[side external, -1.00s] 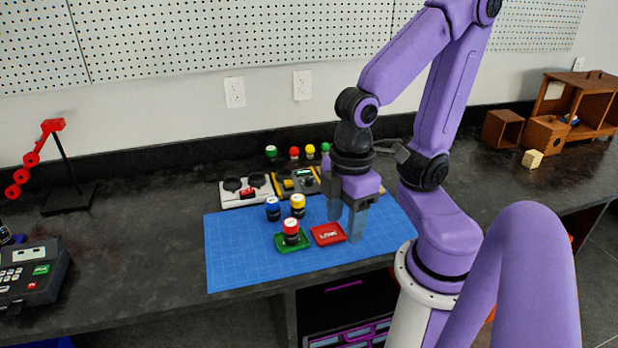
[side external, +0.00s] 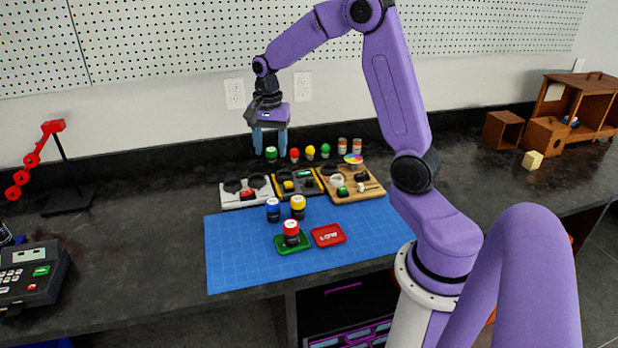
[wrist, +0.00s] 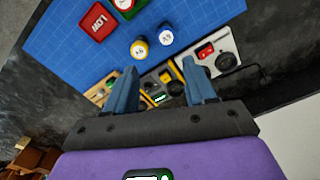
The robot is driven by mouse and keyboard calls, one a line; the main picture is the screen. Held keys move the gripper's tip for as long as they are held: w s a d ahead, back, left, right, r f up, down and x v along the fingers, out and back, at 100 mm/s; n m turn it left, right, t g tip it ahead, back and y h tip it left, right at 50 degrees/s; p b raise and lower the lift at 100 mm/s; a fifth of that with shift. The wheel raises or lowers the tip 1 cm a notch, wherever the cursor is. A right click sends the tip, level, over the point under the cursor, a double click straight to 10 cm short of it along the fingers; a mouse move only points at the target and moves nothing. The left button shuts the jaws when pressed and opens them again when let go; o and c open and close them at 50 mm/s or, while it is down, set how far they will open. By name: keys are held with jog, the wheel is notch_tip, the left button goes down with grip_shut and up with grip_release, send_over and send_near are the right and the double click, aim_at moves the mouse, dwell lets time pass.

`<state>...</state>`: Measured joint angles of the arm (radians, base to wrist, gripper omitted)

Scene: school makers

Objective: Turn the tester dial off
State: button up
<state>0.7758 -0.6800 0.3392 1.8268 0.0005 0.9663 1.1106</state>
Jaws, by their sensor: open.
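The tester (side external: 297,194) is a dark box with yellow parts, in the middle of a row of three units behind the blue mat in the side view. In the wrist view the tester (wrist: 148,84) shows between my fingers, with a small lit green display. A round black dial (wrist: 176,88) shows beside the display; its setting is too small to read. My gripper (side external: 270,148) is open and empty, pointing down, raised above the back of the counter behind the row. In the wrist view my gripper (wrist: 160,70) has its fingers wide apart, apparently touching nothing.
A white unit (side external: 262,198) with black dials and a red part stands left of the tester, a wooden board (side external: 372,191) right. Several coloured caps (side external: 295,155) line the back. The blue mat (side external: 240,260) bears jars and red and green trays.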

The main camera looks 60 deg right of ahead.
jog(key=w+d+f+m, duration=0.1)
jog(key=d+f+m, duration=0.1)
jog(key=d+m, duration=0.75)
jog(key=m, duration=0.2)
send_near(309, 179)
jog(key=shift+n, duration=0.25)
notch_tip(309, 179, down, 9)
jog(key=shift+r, duration=0.1)
grip_shut()
